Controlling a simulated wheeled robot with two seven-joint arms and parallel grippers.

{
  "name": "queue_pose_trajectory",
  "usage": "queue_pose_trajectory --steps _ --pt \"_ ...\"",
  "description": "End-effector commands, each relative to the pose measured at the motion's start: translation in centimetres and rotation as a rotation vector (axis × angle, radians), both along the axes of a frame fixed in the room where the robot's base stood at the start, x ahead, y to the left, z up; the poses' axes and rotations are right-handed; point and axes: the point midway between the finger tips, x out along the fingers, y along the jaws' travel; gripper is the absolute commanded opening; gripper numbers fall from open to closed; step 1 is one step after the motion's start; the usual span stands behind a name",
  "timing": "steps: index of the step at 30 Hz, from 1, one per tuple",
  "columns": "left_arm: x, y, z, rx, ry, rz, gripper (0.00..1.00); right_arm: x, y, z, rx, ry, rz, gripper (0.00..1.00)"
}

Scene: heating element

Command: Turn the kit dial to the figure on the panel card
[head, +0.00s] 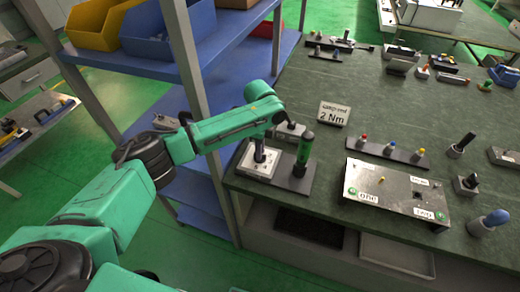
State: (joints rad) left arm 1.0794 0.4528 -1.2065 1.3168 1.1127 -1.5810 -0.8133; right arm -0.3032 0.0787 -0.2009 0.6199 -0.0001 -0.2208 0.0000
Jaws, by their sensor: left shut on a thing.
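The kit dial (246,166) has a square white face on a dark base at the bench's left edge. My left gripper (261,149) points down over the dial and is shut on its knob; the arm link hides part of the gripper, and the fingertips are small. I cannot read the dial's setting. A green-handled driver (304,150) stands upright on the same base, just right of the dial. My right gripper is not in view.
A grey panel box (395,185) with labels lies to the right, behind it a rack (390,152) with coloured knobs. Loose tools stand at the far right. A blue shelf unit with yellow and blue bins (97,25) borders the bench's left.

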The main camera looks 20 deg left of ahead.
Motion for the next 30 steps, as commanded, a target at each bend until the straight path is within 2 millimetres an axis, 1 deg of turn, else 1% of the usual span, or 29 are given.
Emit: queue_pose_trajectory --steps 1,8,18,24,30 --pt "-0.1 0.0 0.2 -0.001 0.004 0.018 0.0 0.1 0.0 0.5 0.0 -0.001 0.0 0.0" --pt "-0.2 0.0 0.3 -0.001 0.007 0.159 0.0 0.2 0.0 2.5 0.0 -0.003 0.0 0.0" --pt "-0.2 -0.1 0.3 0.0 0.007 0.446 0.0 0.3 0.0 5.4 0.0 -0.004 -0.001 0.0" --pt "-0.1 -0.1 0.1 -0.001 0.006 0.591 0.0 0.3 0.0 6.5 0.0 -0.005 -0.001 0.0" --pt "-0.1 -0.1 0.0 -0.002 0.005 0.688 0.0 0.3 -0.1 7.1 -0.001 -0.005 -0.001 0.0"
